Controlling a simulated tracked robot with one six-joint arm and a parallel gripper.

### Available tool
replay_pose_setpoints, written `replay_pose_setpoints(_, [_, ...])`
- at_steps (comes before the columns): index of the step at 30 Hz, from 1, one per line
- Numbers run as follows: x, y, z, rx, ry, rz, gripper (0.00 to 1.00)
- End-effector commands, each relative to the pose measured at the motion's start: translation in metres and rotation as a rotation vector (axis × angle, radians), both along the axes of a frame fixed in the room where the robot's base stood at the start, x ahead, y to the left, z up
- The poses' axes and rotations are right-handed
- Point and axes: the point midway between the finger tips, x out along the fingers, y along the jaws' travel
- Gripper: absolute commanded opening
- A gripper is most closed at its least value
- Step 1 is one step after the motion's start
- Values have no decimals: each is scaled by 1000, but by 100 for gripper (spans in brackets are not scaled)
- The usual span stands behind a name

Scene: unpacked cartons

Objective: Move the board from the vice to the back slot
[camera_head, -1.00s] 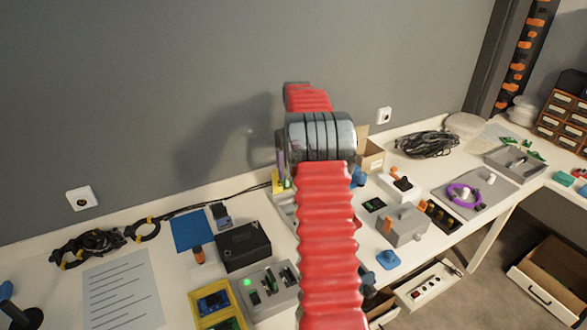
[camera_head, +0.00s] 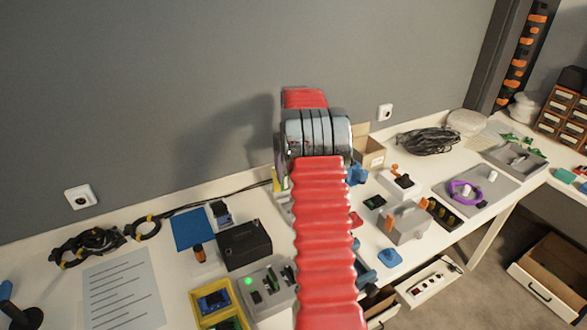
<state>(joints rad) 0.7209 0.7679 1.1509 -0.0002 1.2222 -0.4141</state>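A grey slotted box (camera_head: 268,296) with a lit green light stands on the bench, left of my arm. Dark upright pieces sit in its slots; its right end is partly behind my arm. A small green board (camera_head: 374,202) lies flat on the bench to the right of my arm. Blue parts (camera_head: 357,173) show just right of my arm's grey joint; I cannot tell whether they are the vice. I cannot make out a board held in a vice. My gripper is hidden behind my red-sleeved arm.
A yellow tray (camera_head: 219,304) with boards, a black box (camera_head: 244,246) and a blue mat (camera_head: 193,229) are at left. A grey block with orange parts (camera_head: 405,225), a blue piece (camera_head: 390,258) and a purple ring (camera_head: 464,191) are at right. An open cardboard box (camera_head: 371,155) stands behind.

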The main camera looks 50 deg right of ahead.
Motion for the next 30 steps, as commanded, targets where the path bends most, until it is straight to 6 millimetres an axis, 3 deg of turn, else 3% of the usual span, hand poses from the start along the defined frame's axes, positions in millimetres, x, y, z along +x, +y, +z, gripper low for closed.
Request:
replay_pose_setpoints(17, [-1, 0, -40, 1, 1, -1, 53])
replay_pose_setpoints(30, [-4, 0, -38, 1, 0, -2, 53])
